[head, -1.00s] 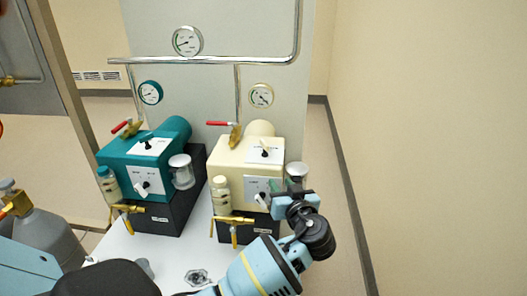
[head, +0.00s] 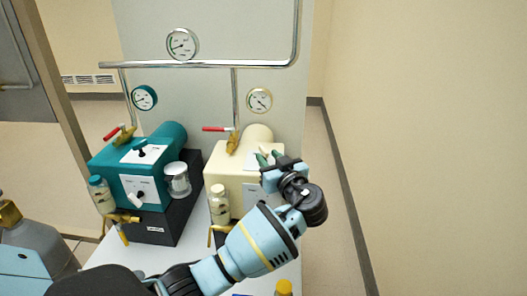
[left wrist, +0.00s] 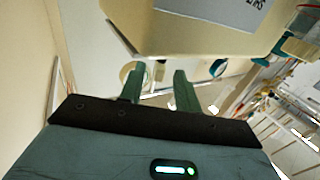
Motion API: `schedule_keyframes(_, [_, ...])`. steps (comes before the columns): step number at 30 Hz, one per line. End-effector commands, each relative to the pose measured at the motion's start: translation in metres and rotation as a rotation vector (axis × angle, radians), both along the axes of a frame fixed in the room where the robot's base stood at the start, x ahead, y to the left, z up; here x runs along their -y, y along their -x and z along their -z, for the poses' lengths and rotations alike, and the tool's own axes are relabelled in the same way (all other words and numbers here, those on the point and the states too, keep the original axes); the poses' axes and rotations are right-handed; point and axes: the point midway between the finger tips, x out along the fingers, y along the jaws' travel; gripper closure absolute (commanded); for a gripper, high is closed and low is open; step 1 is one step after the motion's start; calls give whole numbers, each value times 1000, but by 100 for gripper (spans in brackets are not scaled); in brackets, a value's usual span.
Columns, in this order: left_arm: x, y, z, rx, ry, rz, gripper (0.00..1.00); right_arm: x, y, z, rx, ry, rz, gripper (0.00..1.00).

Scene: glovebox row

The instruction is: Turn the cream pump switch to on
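The cream pump (head: 222,169) stands on a dark base at the right of the bench, its cylinder at the back. A pale panel (head: 250,160) on its top is partly covered by my left gripper (head: 269,156). The switch and its setting cannot be made out behind the gripper. My left gripper's two green fingertips are apart, at the pump's upper right front. In the left wrist view the open fingers (left wrist: 160,86) have nothing clear between them. The pump's cream body (left wrist: 200,35) with a grey label fills the top of that view. My right gripper is out of view.
A teal pump (head: 112,172) stands left of the cream one. Pipes and gauges (head: 259,100) are behind. A capped bottle (head: 219,206) and brass valve sit at the cream pump's front. A yellow-capped bottle (head: 284,287) is at the bottom. Open floor lies right.

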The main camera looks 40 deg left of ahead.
Motion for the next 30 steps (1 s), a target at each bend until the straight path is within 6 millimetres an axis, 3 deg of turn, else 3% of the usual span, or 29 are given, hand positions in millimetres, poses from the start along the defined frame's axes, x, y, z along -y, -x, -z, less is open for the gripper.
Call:
schedule_keyframes(8, [-29,-15,-1,-2,-1,-1,67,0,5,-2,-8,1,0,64])
schedule_keyframes(19, [-33,-18,0,0,1,1,67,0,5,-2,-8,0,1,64])
schedule_keyframes(26, [-33,-18,0,-1,0,1,97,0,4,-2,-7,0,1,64])
schedule_keyframes(30, [-33,-18,0,-1,0,1,100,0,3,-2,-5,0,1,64])
